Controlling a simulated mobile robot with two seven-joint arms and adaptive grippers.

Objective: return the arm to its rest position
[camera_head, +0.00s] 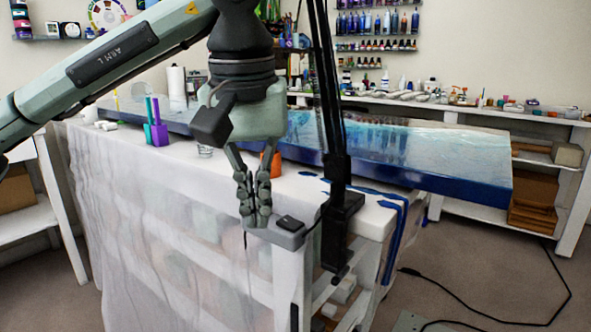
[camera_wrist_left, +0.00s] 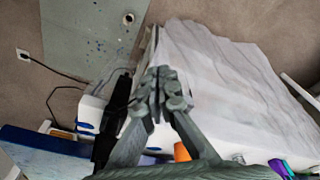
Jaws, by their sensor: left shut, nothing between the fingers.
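My left arm (camera_head: 110,62) comes in from the left in the head view and bends down at the wrist. My left gripper (camera_head: 254,220) points down, shut and empty, in front of the near end of the worktable. In the left wrist view the left gripper (camera_wrist_left: 160,75) shows with its fingers together, the white table cover behind it. My right gripper is in neither view.
A blue resin slab (camera_head: 420,150) lies on the covered table (camera_head: 130,180). A cable (camera_head: 480,318) lies on the floor.

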